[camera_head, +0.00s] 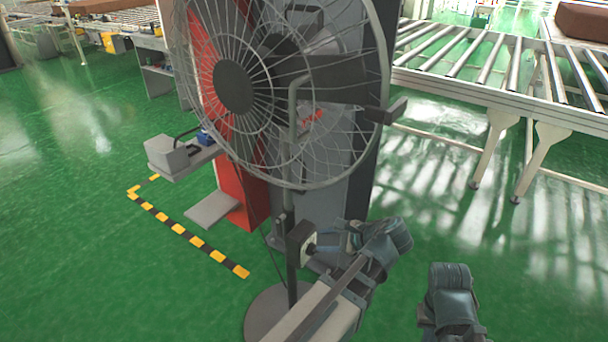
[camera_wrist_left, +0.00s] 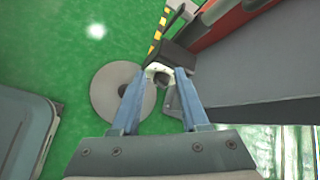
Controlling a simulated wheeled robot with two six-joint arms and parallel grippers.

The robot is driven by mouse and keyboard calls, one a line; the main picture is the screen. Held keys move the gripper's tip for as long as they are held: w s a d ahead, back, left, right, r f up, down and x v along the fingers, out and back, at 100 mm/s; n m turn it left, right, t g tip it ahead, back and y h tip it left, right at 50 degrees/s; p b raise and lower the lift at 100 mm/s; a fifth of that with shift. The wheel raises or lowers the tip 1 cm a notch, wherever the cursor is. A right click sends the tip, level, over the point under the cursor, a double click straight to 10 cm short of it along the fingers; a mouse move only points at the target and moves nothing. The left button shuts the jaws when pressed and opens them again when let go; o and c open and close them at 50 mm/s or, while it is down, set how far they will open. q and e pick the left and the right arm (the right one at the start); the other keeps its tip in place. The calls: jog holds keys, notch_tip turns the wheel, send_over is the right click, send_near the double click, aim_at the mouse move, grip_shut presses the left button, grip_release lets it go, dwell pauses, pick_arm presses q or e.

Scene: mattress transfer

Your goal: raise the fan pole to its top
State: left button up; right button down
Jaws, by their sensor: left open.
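The fan (camera_head: 233,87) has a large round wire cage on a thin upright pole (camera_head: 292,287). Its round grey base (camera_head: 262,318) stands on the green floor. A dark clamp block (camera_head: 299,238) with a knob sits on the pole below the cage. My left gripper (camera_head: 318,246) is at the clamp, coming from its right side. In the left wrist view, the open fingers of the left gripper (camera_wrist_left: 164,76) lie on either side of the clamp's pale ring and dark knob (camera_wrist_left: 158,78). Contact cannot be told. The base (camera_wrist_left: 112,92) shows below. My right gripper is out of sight; part of my right arm shows.
A red and grey cabinet (camera_head: 240,205) stands close behind the fan. A roller conveyor (camera_head: 480,75) with legs is at the right. Yellow and black floor tape (camera_head: 190,233) runs at the left.

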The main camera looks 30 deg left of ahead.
pick_arm(q)
notch_tip(320, 180, up, 7)
jog(key=w+m+t+y, duration=0.1)
jog(key=w+m+y, duration=0.1)
jog(key=m+y, duration=0.25)
notch_tip(320, 180, up, 7)
jog(key=m+t+y, duration=0.2)
jog(key=m+y, duration=0.1)
jog(key=m, duration=0.2)
send_over(304, 191)
jog(key=shift+w+a+n, duration=0.2)
jog(key=shift+w+n, duration=0.05)
grip_shut()
dwell(0.8)
